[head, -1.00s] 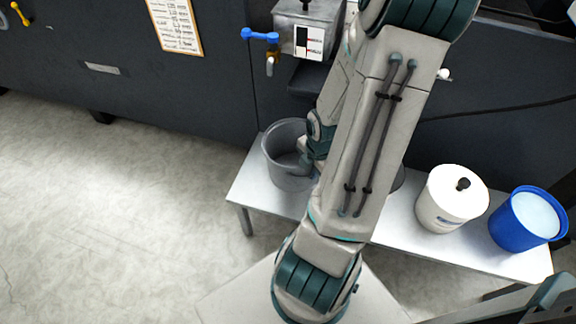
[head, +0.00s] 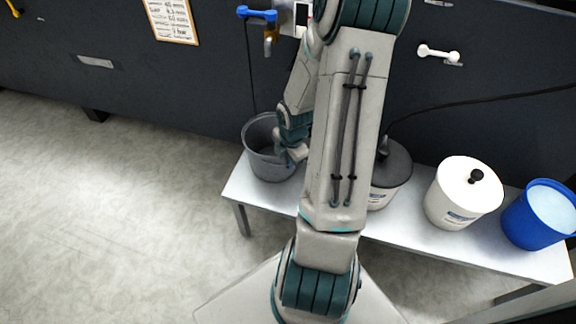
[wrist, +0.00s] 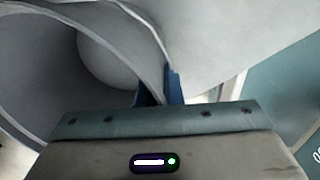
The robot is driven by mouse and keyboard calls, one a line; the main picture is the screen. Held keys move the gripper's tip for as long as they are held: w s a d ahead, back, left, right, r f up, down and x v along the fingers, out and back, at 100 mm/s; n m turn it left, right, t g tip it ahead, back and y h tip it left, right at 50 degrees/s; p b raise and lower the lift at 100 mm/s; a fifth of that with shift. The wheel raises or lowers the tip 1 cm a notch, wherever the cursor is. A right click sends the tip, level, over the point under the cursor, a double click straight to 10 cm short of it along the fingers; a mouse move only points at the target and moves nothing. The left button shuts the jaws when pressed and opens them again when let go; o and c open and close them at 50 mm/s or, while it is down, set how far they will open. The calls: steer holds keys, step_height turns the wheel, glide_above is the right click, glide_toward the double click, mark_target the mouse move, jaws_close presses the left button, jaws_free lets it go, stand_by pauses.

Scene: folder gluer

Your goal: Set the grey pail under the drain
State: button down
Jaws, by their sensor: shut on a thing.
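The grey pail (head: 268,172) is at the left end of the white bench in the head view, open side up. I cannot tell whether its base touches the bench. My gripper (head: 291,153) is at the pail's right side, shut on its rim; in the wrist view the blue fingertips (wrist: 160,88) pinch the pail wall (wrist: 45,75). The drain tap (head: 268,45), with a blue lever and a brass spout, is on the dark machine above the pail in the picture. The pail's right side is partly hidden by my gripper.
On the bench (head: 430,240), right of the pail, stand a dark-lidded container (head: 390,170), partly behind my arm, a white lidded tub (head: 462,195) and a blue bucket (head: 540,215) with pale contents. The floor (head: 110,210) at left is clear.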

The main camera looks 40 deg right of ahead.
steer(key=shift+f, duration=0.6)
steer(key=c, duration=1.6)
jaws_free()
steer(key=s+a+r+m+p, duration=0.1)
steer(key=a+r+m+p, duration=0.15)
steer(key=r, duration=0.45)
steer(key=s+a+r+m+h+p, duration=0.1)
steer(key=s+a+r+m, duration=0.1)
steer(key=a+r+m, duration=0.35)
steer(key=s+a+r+m+p, duration=0.1)
steer(key=a+r+m, duration=0.1)
steer(key=r, duration=0.6)
steer(key=s+a+r+m, duration=0.2)
steer(key=a, duration=0.1)
steer(key=s+a+r+m, duration=0.2)
steer(key=m, duration=0.1)
steer(key=s+a+r+m+y, duration=0.1)
steer(key=s+a+r+m, duration=0.1)
steer(key=a+m, duration=0.1)
steer(key=shift+s+a+r, duration=0.1)
steer(key=shift+s+a, duration=0.25)
